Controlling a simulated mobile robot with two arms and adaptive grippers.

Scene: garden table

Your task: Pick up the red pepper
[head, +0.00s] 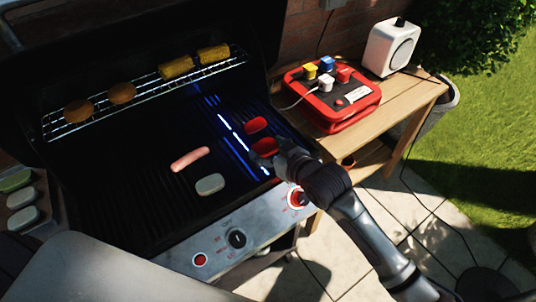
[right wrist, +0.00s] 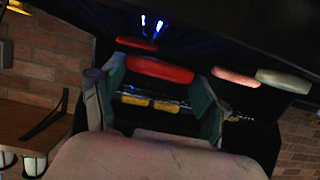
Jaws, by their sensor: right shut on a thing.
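Two red pepper pieces show over the dark grill grate in the head view. The farther red pepper (head: 257,125) lies apart from my gripper. My right gripper (head: 273,155) reaches in from the lower right and is shut on the nearer red pepper (head: 265,147). In the right wrist view the held red pepper (right wrist: 160,69) sits across between the two fingertips of my right gripper (right wrist: 162,78). Whether it touches the grate is hard to tell. My left gripper is not in view.
A sausage (head: 189,158) and a pale slice (head: 210,184) lie left of the gripper. Corn pieces (head: 176,67) and round patties (head: 79,110) sit on the raised rack (head: 145,95). The wooden side table (head: 405,105) holds a red power box (head: 333,104) and white device (head: 391,47).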

